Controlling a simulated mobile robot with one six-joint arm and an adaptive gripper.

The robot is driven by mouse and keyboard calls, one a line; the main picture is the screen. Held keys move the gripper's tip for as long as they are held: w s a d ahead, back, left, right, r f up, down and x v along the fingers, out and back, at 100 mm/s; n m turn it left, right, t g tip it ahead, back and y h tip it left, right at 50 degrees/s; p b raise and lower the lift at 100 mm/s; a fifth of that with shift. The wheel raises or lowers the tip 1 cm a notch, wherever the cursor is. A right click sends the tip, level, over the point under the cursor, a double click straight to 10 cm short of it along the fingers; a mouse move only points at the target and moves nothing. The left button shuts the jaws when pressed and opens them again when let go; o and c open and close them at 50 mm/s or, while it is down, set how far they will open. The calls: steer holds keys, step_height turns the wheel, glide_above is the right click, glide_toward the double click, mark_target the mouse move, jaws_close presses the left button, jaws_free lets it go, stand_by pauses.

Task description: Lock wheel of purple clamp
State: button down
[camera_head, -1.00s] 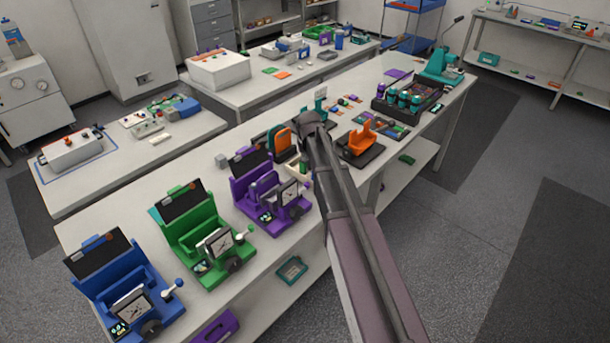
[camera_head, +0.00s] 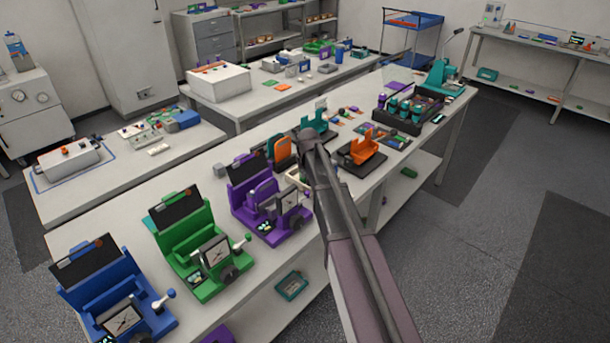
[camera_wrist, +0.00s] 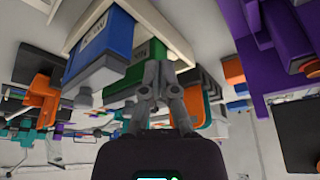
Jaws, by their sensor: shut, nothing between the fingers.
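The purple clamp (camera_head: 268,212) stands on the long white bench, the nearest clamp to my arm in the head view. It has a dark back panel, a dial gauge, a small light-knobbed lever and a dark wheel (camera_head: 295,224) low at its front right. A purple structure (camera_wrist: 285,45), apparently this clamp, fills the upper right of the wrist view; I cannot make out its wheel there. My gripper (camera_wrist: 157,88) is shut and empty, left of that purple structure in the wrist view. In the head view my arm hides the gripper.
A green clamp (camera_head: 190,245) and a blue clamp (camera_head: 112,297) stand left of the purple one. Orange and teal fixtures stand beyond my arm. In the wrist view, a blue block (camera_wrist: 98,48) and a green block (camera_wrist: 138,60) in a pale tray are close to my fingers.

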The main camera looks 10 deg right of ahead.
mark_target(303, 185)
steer(key=shift+b+x, duration=1.85)
steer(key=shift+x, duration=0.4)
steer(key=shift+s+r, duration=0.2)
steer(key=shift+s, duration=1.85)
